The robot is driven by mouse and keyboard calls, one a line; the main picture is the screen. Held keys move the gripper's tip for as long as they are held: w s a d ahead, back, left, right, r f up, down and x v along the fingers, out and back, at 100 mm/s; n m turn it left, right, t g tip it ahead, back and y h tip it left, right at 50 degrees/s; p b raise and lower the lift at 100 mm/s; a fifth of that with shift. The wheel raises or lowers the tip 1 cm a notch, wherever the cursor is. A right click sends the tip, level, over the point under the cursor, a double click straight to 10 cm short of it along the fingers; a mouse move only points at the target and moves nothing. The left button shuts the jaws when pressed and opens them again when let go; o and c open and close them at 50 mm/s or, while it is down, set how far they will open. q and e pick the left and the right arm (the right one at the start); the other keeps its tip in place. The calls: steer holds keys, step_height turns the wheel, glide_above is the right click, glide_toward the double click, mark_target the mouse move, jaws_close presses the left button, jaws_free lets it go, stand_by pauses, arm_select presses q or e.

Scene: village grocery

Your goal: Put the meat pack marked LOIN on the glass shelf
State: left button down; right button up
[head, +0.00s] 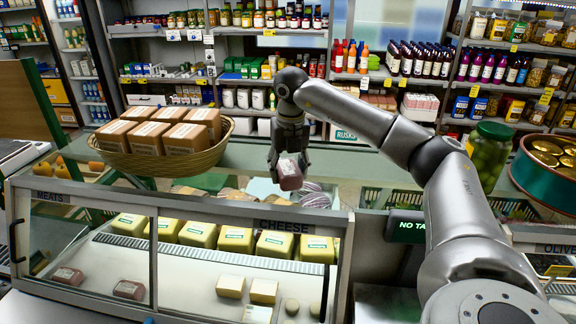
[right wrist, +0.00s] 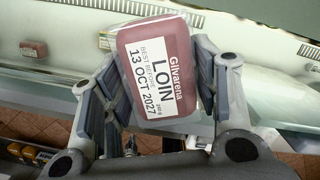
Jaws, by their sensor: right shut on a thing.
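The meat pack marked LOIN (head: 291,174) is a dark pink block with a white label. It shows large in the right wrist view (right wrist: 155,65), where LOIN is readable. My right gripper (head: 290,165) is shut on it, a finger on each side, and holds it in the air above the back of the cheese display case. A pale greenish glass surface (head: 360,165) runs along the top of the counter; I cannot tell whether it is the glass shelf. My left gripper is not in view.
A wicker basket (head: 170,163) of brown packs stands on the counter to the left. The glass-fronted case (head: 152,262) holds cheeses and two meat packs (head: 129,289). A jar of green pickles (head: 489,155) and a green tin (head: 546,172) stand at the right.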

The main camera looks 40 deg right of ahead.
steer(key=shift+s, duration=0.1)
steer(key=shift+f, duration=0.1)
steer(key=o, duration=1.2)
